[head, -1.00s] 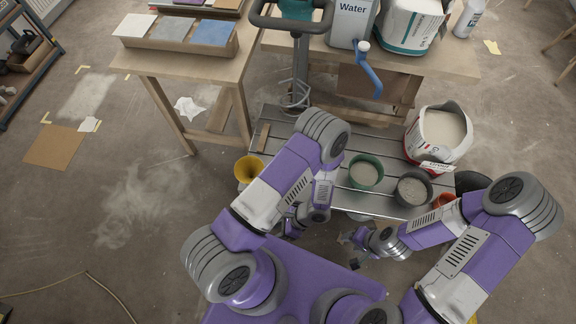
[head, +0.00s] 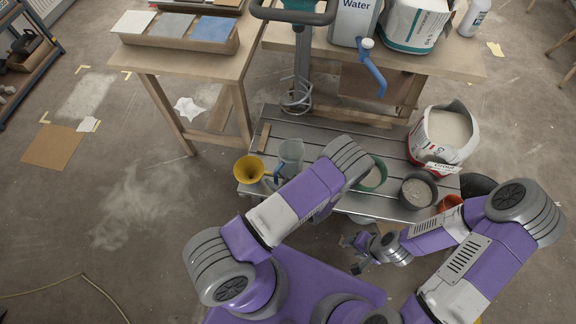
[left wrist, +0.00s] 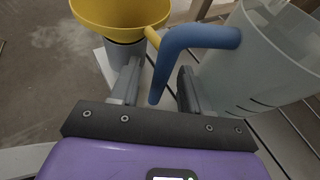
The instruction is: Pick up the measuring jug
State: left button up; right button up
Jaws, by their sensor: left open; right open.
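The measuring jug (head: 291,152) is clear grey with a blue handle and stands on the slatted low platform (head: 330,132), partly hidden by my left arm in the head view. In the left wrist view the jug (left wrist: 265,70) fills the right side. Its blue handle (left wrist: 195,38) reaches left, and the handle's hanging end lies between the fingers of my left gripper (left wrist: 157,90). That gripper is open; whether a finger touches the handle I cannot tell. My left arm hides it in the head view. My right gripper (head: 355,251) is open and empty in front of the platform.
A yellow funnel (head: 249,168) stands close left of the jug; it also shows in the left wrist view (left wrist: 120,14). A green bucket (head: 376,177), a dark bucket (head: 418,190) and an open bag (head: 444,138) stand to the right. A mixer whisk (head: 297,98) is behind.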

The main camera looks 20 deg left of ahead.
pick_arm(q)
jog(key=shift+a+f, duration=0.1)
jog(key=shift+a, duration=0.1)
grip_shut()
dwell(0.5)
